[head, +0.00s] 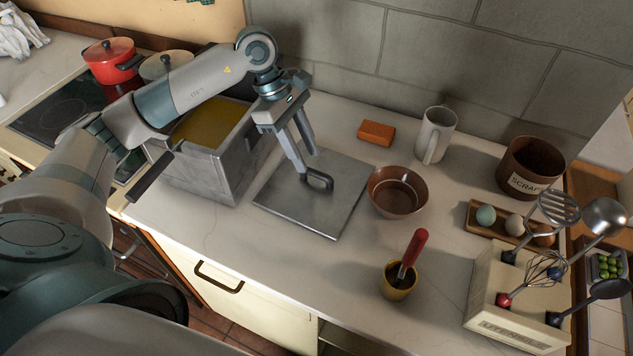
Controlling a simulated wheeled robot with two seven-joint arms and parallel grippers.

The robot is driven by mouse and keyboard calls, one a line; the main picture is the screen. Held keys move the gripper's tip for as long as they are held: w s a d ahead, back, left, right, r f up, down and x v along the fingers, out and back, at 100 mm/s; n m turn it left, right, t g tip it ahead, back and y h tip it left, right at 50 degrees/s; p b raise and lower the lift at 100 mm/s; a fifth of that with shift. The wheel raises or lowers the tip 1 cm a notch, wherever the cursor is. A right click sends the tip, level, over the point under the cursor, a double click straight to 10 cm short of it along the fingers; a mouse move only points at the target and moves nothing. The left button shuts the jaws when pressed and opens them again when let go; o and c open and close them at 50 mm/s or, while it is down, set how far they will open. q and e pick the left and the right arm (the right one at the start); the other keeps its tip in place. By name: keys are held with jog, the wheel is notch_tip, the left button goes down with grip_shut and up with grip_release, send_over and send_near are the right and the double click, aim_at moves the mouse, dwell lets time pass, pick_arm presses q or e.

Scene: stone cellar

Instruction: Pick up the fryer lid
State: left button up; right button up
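The fryer lid (337,205) is a flat square grey metal plate lying on the pale counter, just right of the fryer. Its dark loop handle (321,183) stands up near the middle. My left gripper (308,164) points down over the lid, with its two fingers apart and the tips at the handle's far left end. I cannot tell whether the fingers touch the handle. The fryer (211,170) is a metal box, open at the top, with yellow oil (212,124) inside and a dark side handle. My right gripper is not in view.
Right of the lid stand a brown bowl (398,192), an orange block (376,132), a white mug (436,135) and a yellow cup (398,281) with a red-handled tool. Further right are a scraps pot (529,168), an egg tray (478,229) and a utensil holder (496,305). A stone wall closes the back.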

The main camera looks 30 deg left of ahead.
aim_at(316, 171)
pick_arm(q)
jog(key=shift+w+d+f+p, duration=0.1)
jog(key=shift+d+f+p, duration=0.15)
jog(key=shift+f+p, duration=0.3)
jog(key=p+x, duration=0.1)
jog(key=x, duration=0.1)
jog(key=shift+w+d+f+p, duration=0.2)
jog(key=shift+f+p, duration=0.1)
jog(key=shift+p, duration=0.1)
jog(key=shift+d+f, duration=0.15)
jog(key=shift+f, duration=0.4)
grip_shut()
dwell(0.6)
